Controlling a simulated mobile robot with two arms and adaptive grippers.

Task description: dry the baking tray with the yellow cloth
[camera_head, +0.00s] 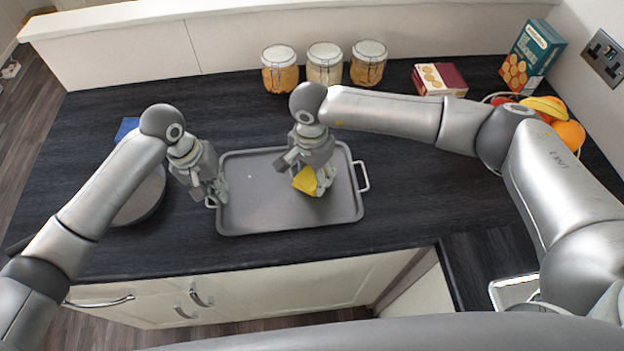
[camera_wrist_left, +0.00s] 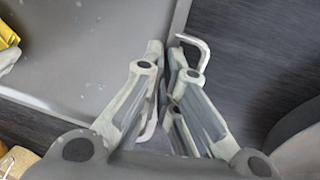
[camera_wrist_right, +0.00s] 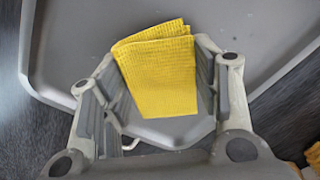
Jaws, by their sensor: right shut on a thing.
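The grey baking tray (camera_head: 240,220) lies flat on the dark worktop, with a wire handle at each short end. A small pale spot shows on its left part. My left gripper (camera_head: 216,195) is at the tray's left handle (camera_wrist_left: 198,46). Its fingers are close together around the handle area in the left wrist view (camera_wrist_left: 167,52); whether they clamp it is unclear.
A round dark grey pan (camera_head: 145,198) and a blue item (camera_head: 126,128) are left of the tray, partly behind my left arm. Three jars (camera_head: 325,64), a red box (camera_head: 440,79), a teal box (camera_head: 532,57) and fruit (camera_head: 568,135) stand at the back. Worktop behind the tray is free.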

